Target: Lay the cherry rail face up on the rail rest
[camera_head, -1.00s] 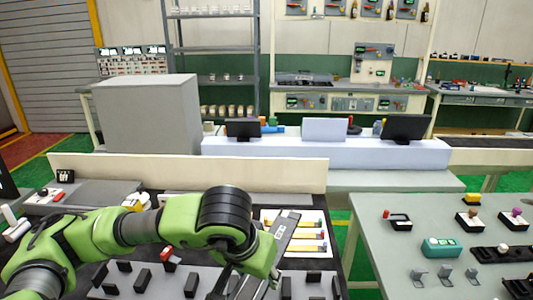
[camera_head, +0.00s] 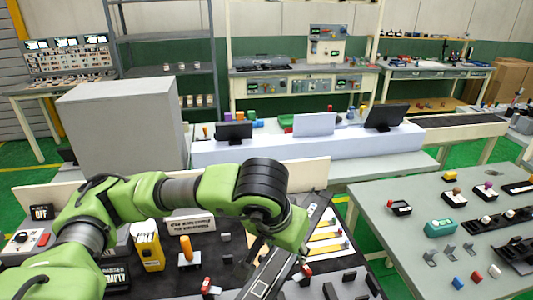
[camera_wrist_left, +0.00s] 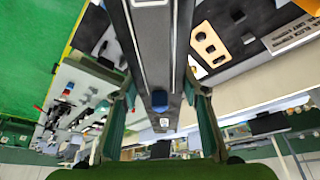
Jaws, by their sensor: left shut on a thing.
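My left gripper (camera_head: 292,243) is shut on a long dark rail with light edge lines (camera_head: 262,282). The rail lies slantwise in the head view, running from the lower middle up to the right past my gripper, which covers part of it. In the left wrist view the rail (camera_wrist_left: 152,45) runs lengthwise between my two fingers, with a small blue block (camera_wrist_left: 159,98) near its lower end. I see no cherry colour on it and cannot tell which face is up. I cannot tell for sure which thing is the rail rest. My right gripper is not in view.
The dark work table holds a yellow holder (camera_head: 150,252), an orange-handled tool (camera_head: 186,252) and several black blocks (camera_head: 329,291). To the right, a grey-green table (camera_head: 385,225) carries a teal box (camera_head: 440,228) and several grey brackets (camera_head: 449,252). A green floor gap separates the tables.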

